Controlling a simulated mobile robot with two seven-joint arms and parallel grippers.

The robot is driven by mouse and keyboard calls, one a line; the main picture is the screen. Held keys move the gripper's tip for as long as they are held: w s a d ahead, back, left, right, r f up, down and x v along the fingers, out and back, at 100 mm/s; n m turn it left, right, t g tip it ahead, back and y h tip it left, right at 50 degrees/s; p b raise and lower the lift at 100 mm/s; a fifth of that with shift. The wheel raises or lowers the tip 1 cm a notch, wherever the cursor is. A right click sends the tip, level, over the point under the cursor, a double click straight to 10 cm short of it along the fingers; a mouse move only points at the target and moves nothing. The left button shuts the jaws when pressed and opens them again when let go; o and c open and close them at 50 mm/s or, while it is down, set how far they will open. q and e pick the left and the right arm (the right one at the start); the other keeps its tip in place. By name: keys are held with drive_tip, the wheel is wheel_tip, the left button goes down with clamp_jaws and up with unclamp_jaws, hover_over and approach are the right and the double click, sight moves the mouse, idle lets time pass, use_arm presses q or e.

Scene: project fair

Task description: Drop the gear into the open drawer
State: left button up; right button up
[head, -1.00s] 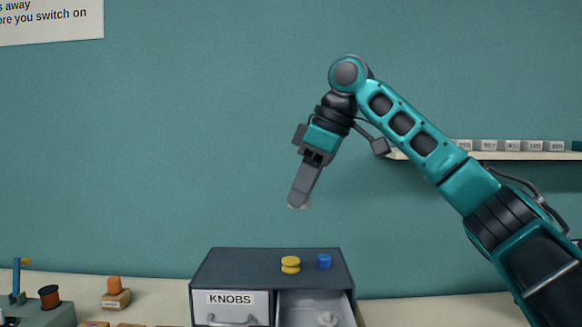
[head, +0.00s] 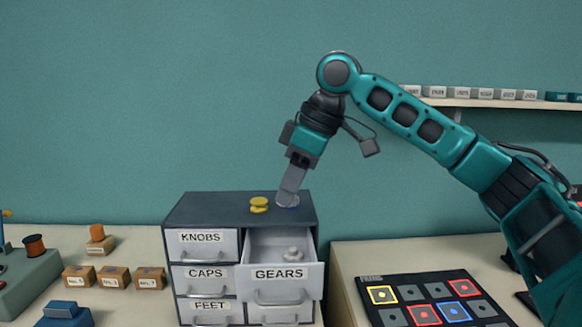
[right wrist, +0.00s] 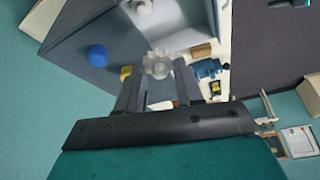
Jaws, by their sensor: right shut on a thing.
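My right gripper (head: 291,190) points down and is shut on a whitish gear (head: 286,202). In the right wrist view the gear (right wrist: 157,64) sits between the two fingertips. In the head view the gear overlaps the cabinet top, behind the open drawer (head: 284,233) labelled GEARS; its exact height above the cabinet is hard to tell. Another pale gear (head: 292,252) lies inside this drawer and also shows at the top of the right wrist view (right wrist: 143,6). My left gripper is not in view.
The KNOBS (head: 203,244), CAPS and FEET drawers are shut. A dark panel of coloured squares (head: 425,300) lies at right; small boxes (head: 114,276) stand at left.

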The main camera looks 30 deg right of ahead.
drive_tip(key=shift+f, duration=0.45)
drive_tip(key=o, duration=1.1)
drive_tip(key=shift+r, duration=0.15)
drive_tip(key=v, duration=1.2)
drive_tip(key=shift+s+r, duration=0.1)
drive_tip(key=shift+r, duration=0.25)
